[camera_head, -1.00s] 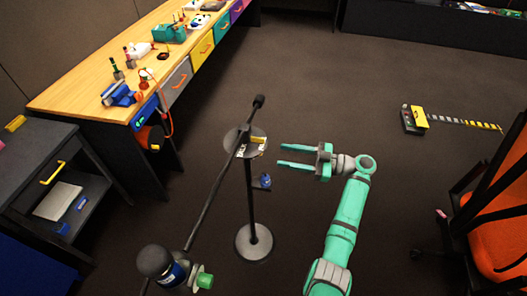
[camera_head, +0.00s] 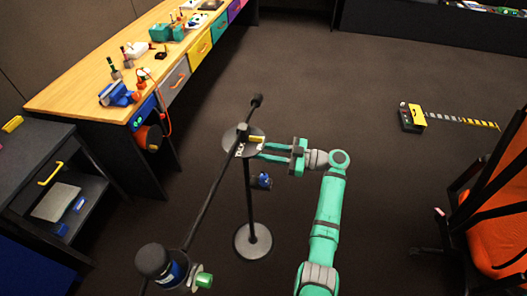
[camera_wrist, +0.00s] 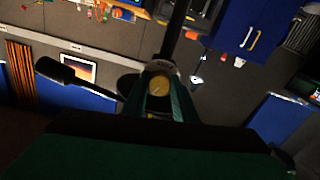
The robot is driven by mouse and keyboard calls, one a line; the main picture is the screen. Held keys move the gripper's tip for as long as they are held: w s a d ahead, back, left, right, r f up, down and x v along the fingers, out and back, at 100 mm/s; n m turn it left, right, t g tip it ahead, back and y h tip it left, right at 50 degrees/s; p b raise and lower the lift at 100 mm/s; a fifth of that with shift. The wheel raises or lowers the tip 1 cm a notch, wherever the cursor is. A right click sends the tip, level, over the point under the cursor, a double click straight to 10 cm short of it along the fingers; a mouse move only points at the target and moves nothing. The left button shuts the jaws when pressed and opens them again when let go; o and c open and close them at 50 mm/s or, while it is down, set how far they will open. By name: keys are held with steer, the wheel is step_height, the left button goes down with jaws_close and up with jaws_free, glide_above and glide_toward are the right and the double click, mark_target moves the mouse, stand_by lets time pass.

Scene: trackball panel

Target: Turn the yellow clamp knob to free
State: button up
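The yellow clamp knob (camera_head: 256,138) is on the round grey disc (camera_head: 234,147) at the top of a black stand. It also shows in the wrist view as a yellow round face (camera_wrist: 158,86). My gripper (camera_head: 262,152) points left, with its green fingertips at the disc's right edge, just below the knob in the head view. The two fingers are apart. In the wrist view the knob appears ahead, between the fingers; I cannot tell whether they touch it.
A black rod (camera_head: 212,200) slants across the stand's top. A wooden bench (camera_head: 90,80) is at the upper left and an orange chair (camera_head: 499,235) at the right. Open floor lies between.

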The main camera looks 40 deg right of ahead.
steer(key=c, duration=0.4)
steer(key=shift+a, duration=0.1)
steer(key=shift+o, duration=0.2)
steer(key=m, duration=0.6)
steer(key=shift+a, duration=0.15)
steer(key=m, duration=0.4)
steer(key=shift+r+m, duration=0.2)
steer(key=shift+m, duration=9.9)
